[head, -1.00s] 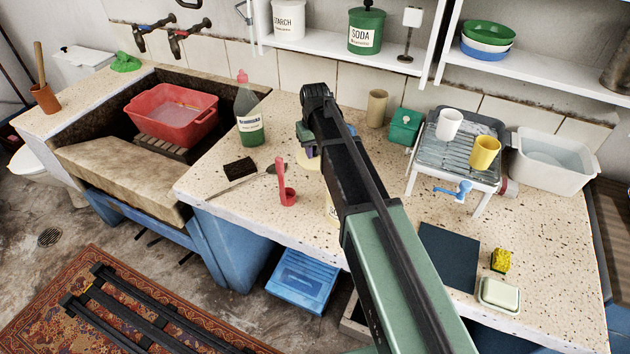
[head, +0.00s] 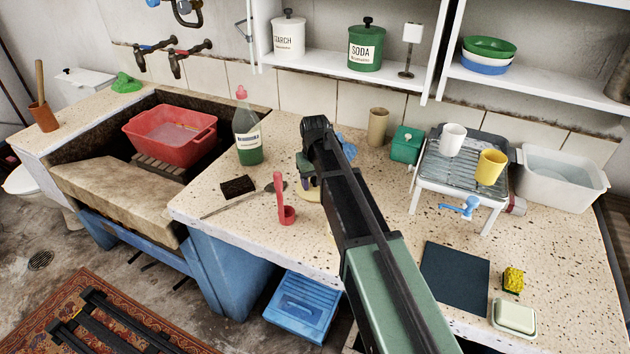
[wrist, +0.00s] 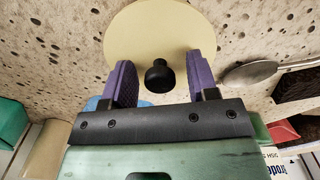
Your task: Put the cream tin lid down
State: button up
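The cream tin lid (wrist: 150,35) is a pale round disc with a black knob (wrist: 160,77) in the wrist view. It appears to lie flat on the speckled worktop, but a small gap beneath it cannot be ruled out. My gripper (wrist: 161,80) has its purple fingers apart on either side of the knob, with clear space between each finger and the knob. My arm hides the rest.
A draining rack (head: 433,175) with cups is to the right. A blue item (head: 346,146) lies behind my arm.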

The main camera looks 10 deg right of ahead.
aim_at(315, 179)
notch_tip(315, 179, up, 13)
jog(key=p, duration=1.3)
jog(key=s+m, duration=0.1)
jog(key=s, duration=2.3)
jog(key=shift+f+b, duration=0.35)
jog(key=shift+w, duration=0.1)
